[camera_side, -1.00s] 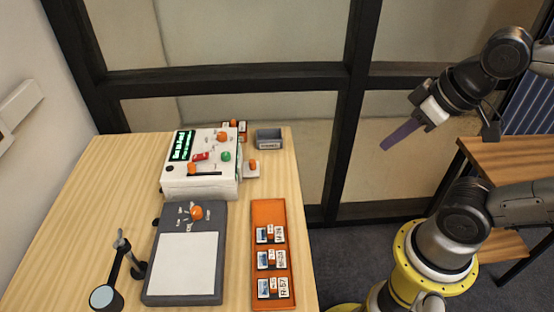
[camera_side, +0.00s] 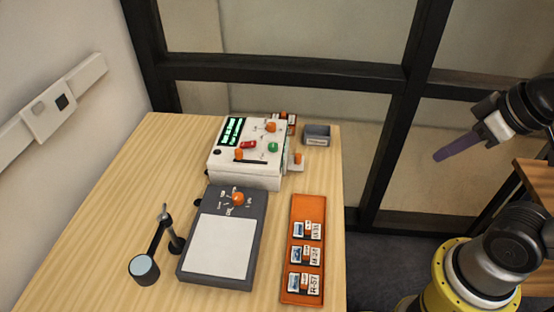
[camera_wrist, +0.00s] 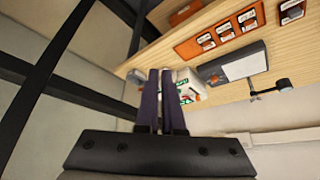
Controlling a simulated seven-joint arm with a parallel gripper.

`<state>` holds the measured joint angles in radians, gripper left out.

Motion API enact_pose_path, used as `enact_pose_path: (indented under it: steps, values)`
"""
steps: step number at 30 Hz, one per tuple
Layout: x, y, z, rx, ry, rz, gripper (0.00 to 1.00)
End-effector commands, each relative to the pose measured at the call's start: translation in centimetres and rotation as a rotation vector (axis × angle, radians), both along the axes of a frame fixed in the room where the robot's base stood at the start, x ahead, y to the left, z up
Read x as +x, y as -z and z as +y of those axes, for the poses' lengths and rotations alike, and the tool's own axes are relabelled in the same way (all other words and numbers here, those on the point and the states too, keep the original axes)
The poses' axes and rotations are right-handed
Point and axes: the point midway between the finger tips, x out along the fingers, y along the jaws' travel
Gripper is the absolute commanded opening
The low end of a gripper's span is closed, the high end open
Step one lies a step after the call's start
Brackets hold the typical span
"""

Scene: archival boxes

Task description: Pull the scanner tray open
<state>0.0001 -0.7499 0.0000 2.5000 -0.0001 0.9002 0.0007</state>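A white scanner-like machine (camera_side: 245,170) with a green display stands at the back of the table. A small pale tray-like part (camera_side: 296,168) with an orange knob (camera_side: 298,158) sits against its right side; I cannot tell how far out it is. In the wrist view the machine (camera_wrist: 190,86) is partly behind my finger tips. My gripper (camera_side: 437,157) is in the air right of the table, well apart from the machine, with nothing visible in its grasp. In the wrist view its purple fingers (camera_wrist: 160,72) are close together; whether they touch is unclear.
A grey flatbed pad (camera_side: 218,248) lies in front of the machine. An orange tray (camera_side: 296,208) with several labelled pieces is right of it. A grey bin (camera_side: 317,138) is at the back right. A small lamp (camera_side: 145,268) stands at the left. Dark window frames (camera_side: 390,150) rise behind.

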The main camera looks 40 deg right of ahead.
Motion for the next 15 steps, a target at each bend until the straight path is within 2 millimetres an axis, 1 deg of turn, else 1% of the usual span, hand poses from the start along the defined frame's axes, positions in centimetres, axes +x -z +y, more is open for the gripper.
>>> enact_pose_path:
  steps: [1, 2, 4, 5, 7, 10, 14, 15]
  values:
    - [-0.1, 0.1, 0.0, 0.001, 0.003, 0.006, 0.16]
    - [-0.1, -0.1, 0.0, 0.002, 0.004, 0.006, 0.22]
    - [0.3, -1.3, 0.0, 0.005, 0.007, -0.012, 0.34]
    - [0.6, -1.9, 0.0, 0.006, 0.009, -0.022, 0.37]
    - [1.8, -3.5, 0.0, 0.008, 0.013, -0.027, 0.37]
    - [4.5, -5.7, 0.1, 0.012, 0.016, -0.015, 0.37]
    - [8.5, -7.6, 0.3, 0.017, 0.018, 0.022, 0.37]
    - [9.8, -8.0, 0.3, 0.018, 0.019, 0.036, 0.37]
